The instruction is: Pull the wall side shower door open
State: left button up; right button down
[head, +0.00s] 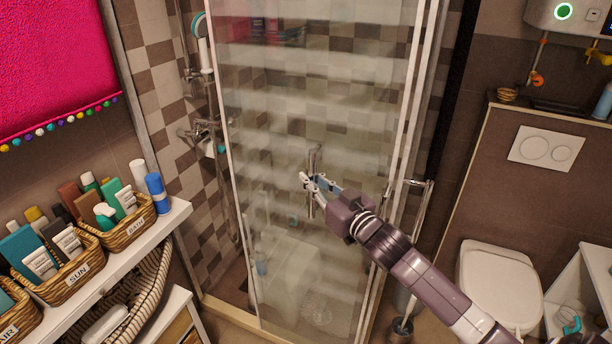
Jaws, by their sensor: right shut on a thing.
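The shower door (285,110) is a glass panel with a pale frame in the middle of the head view. A gap shows at its left, where the shower fittings and tiled wall are seen directly. A vertical metal handle (314,158) is on the glass. My right gripper (308,184) reaches in from the lower right and is shut on the door handle, whose middle is partly hidden by the fingers. My left gripper is not in view.
A white shelf (178,212) with wicker baskets (122,232) of bottles stands at the left. A toilet (497,280) is at the right. A metal stand (425,215) is just right of the shower frame. A pink towel (50,60) hangs upper left.

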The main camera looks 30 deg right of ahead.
jog(key=shift+s+d+f, duration=0.1)
jog(key=shift+s+d, duration=0.05)
jog(key=shift+s, duration=0.05)
jog(key=c, duration=2.2)
grip_release()
jog(key=s, duration=0.8)
jog(key=s+d, duration=0.1)
jog(key=s, duration=0.3)
